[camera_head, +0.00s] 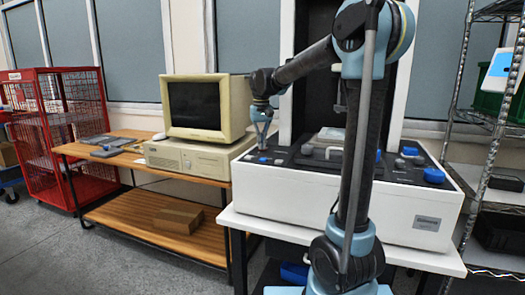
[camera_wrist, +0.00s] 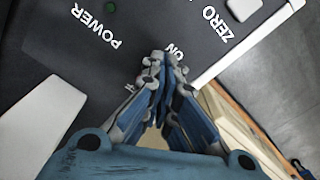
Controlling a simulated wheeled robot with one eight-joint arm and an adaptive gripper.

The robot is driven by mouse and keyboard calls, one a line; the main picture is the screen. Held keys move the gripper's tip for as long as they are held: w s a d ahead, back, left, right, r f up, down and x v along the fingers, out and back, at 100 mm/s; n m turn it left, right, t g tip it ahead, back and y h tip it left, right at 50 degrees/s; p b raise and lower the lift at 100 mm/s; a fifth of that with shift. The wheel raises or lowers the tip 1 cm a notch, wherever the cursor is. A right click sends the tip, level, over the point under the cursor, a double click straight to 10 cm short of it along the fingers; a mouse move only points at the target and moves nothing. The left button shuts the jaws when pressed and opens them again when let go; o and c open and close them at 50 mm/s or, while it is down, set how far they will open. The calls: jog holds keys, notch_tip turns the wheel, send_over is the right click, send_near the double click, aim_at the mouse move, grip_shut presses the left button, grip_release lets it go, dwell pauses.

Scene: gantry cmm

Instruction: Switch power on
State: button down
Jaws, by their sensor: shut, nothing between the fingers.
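The machine is a white box (camera_head: 330,205) on a white table, with a dark control panel on top (camera_wrist: 70,55). An ON label (camera_wrist: 177,50) lies just beyond my fingertips. My gripper (camera_wrist: 162,62) is shut and empty, over the panel between these labels. The power switch is not clear; my fingers may cover it, and contact cannot be told. In the head view my gripper (camera_head: 263,138) points down at the panel's left end.
A beige monitor (camera_head: 198,105) and computer (camera_head: 190,157) stand on a wooden bench (camera_head: 85,152) left of the machine. Blue knobs (camera_head: 433,175) and a pale handle (camera_head: 332,151) rise from the panel. A wire shelf (camera_head: 490,130) stands at right, a red cage (camera_head: 60,130) at far left.

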jog(key=shift+f, duration=0.15)
jog(key=shift+r, duration=3.5)
